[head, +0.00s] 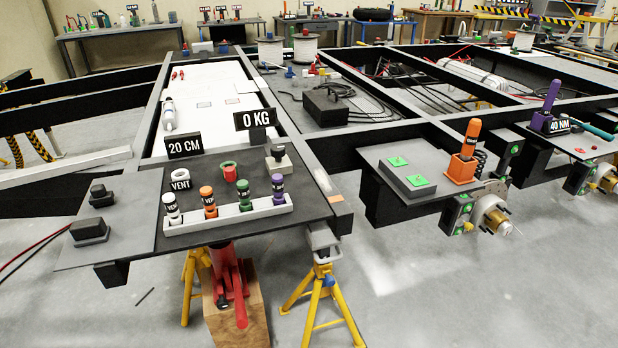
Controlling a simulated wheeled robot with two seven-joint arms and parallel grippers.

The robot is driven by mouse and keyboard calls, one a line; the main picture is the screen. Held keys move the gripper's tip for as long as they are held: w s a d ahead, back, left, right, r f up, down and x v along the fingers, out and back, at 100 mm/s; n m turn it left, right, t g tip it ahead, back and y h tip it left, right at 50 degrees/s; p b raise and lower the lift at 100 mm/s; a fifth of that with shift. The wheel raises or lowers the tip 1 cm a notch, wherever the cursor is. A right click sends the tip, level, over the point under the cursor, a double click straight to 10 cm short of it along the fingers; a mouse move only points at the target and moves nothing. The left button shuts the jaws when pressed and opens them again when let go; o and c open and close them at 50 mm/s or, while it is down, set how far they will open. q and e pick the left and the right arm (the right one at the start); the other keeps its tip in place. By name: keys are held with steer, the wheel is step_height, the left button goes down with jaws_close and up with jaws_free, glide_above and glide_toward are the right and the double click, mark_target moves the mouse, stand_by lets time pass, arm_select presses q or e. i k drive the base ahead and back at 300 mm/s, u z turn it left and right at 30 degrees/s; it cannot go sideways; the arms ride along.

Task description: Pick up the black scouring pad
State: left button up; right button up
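No item is plainly marked as a scouring pad. Two small black blocks sit on the grey panel at the left end of the dark board in the head view. The nearer black block (89,231) is low and lies near the panel's front left edge. The farther black block (102,196) has a raised top and sits just behind it. I cannot tell which of them, if either, is the black scouring pad. Neither of my grippers is in view, and nothing touches these blocks.
A white rack (232,211) holds several coloured bottles on the dark board. Signs reading "20 CM" (185,146) and "0 KG" (255,119) stand behind it. A black box (326,108) sits farther back. Yellow stands (322,300) and a red jack (228,278) are below.

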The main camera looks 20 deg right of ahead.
mark_target(93, 230)
steer(key=z, duration=0.4)
steer(key=k, duration=1)
steer(key=u, duration=0.85)
steer(key=i, duration=1.05)
steer(key=u, duration=0.05)
